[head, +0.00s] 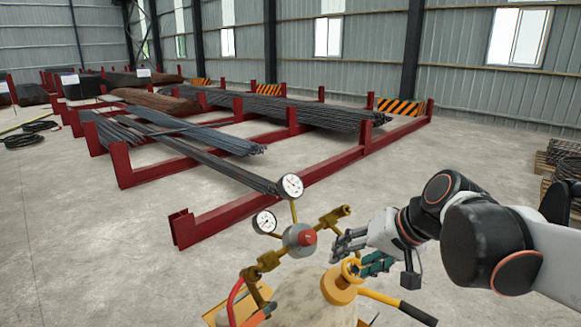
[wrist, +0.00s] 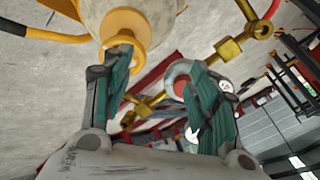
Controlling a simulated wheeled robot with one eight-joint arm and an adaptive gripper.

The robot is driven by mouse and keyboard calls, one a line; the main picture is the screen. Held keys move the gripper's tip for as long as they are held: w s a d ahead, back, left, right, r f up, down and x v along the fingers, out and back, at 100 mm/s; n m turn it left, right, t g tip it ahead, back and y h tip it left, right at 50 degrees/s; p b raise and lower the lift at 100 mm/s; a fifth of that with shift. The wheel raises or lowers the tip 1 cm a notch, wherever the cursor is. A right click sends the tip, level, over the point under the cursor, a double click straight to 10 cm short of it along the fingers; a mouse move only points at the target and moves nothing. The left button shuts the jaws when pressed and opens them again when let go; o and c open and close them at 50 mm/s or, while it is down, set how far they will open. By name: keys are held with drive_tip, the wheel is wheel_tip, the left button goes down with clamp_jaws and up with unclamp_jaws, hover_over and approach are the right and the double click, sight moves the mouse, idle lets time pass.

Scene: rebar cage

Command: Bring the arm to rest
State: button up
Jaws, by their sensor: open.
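My arm reaches in from the right in the head view. My gripper (head: 362,255) is at its end, beside the top of a tank (head: 305,295) with a brass valve assembly. In the wrist view my gripper (wrist: 160,95) shows two teal-padded fingers spread apart with nothing held between them. A yellow-orange round fitting (head: 341,287) on the tank is close to the fingers. It also shows in the wrist view (wrist: 126,27), just beyond the left finger. I cannot tell whether they touch.
Two dial gauges (head: 290,186) and a grey valve body with a red centre (head: 300,237) stand left of my gripper. A yellow lever with a black grip (head: 400,304) sticks out below the arm. Red racks (head: 215,224) with rebar lie beyond. Floor (head: 480,160) behind the arm is clear.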

drive_tip(key=s+d+f+n+h+b, duration=0.1)
drive_tip(key=s+d+f+h+b, duration=0.1)
drive_tip(key=s+f+b, duration=0.3)
drive_tip(key=s+d+f+n+t+h+b, duration=0.1)
drive_tip(key=s+d+f+h+b, duration=0.2)
drive_tip(key=s+f+b, duration=0.2)
drive_tip(key=s+f, duration=0.3)
drive_tip(key=f, duration=0.3)
drive_tip(key=shift+s+f+t, duration=0.3)
drive_tip(key=shift+s+f, duration=0.05)
drive_tip(key=shift+f, duration=0.05)
idle(0.9)
